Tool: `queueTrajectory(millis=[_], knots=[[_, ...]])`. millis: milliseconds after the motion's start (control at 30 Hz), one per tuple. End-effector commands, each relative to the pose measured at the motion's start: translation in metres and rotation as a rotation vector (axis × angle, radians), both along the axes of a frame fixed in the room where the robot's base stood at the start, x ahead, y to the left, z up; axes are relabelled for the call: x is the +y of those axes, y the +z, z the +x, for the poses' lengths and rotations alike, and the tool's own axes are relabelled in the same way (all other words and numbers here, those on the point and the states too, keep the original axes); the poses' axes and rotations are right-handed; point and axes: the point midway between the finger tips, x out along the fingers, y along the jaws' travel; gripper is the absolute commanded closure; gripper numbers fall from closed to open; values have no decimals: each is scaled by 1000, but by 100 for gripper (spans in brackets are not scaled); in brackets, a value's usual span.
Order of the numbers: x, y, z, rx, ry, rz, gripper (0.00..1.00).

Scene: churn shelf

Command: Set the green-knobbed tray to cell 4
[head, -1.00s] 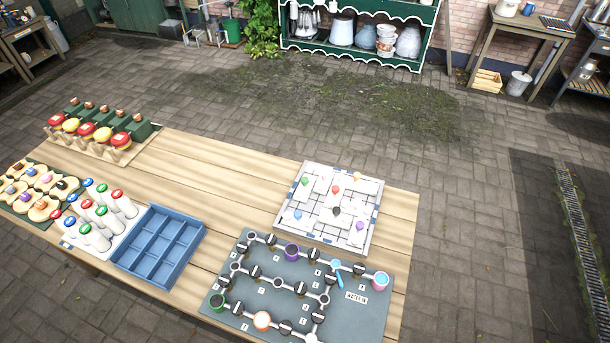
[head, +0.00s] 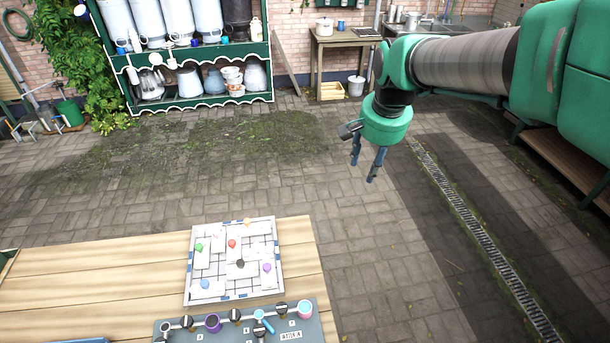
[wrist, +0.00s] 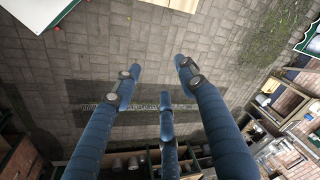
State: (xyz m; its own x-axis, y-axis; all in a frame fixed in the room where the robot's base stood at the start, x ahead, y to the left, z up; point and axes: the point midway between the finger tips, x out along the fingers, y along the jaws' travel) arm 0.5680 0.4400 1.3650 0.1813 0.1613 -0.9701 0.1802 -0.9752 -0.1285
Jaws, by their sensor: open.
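A flat board (head: 188,291) with a white-and-grey gridded face lies on the wooden table in the head view. White trays with small coloured knobs sit inside its frame. The green-knobbed tray (head: 203,259) is at the board's left side, its green knob near the upper left. Cell numbers are too small to read, so I cannot tell which is cell 4. My gripper (head: 364,169) is open and empty, pointing down above the paving, right of and beyond the board. In the wrist view my gripper (wrist: 154,80) shows spread blue fingers with only paving between them.
Red-, orange-, purple-, blue- and black-knobbed trays share the board. A grey-green panel (head: 283,330) with rings and cups lies in front of it. A green shelf unit (head: 203,102) stands at the back.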

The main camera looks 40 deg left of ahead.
Motion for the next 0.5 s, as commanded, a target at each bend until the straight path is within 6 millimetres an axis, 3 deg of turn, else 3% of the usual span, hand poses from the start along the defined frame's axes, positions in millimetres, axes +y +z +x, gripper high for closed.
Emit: queueTrajectory(millis=[33, 267, 500], knots=[[21, -5, -1, 10, 10, -4, 58], [105, -33, -10, 47, 35, -16, 58], [192, -70, -34, 82, 60, -32, 58]])
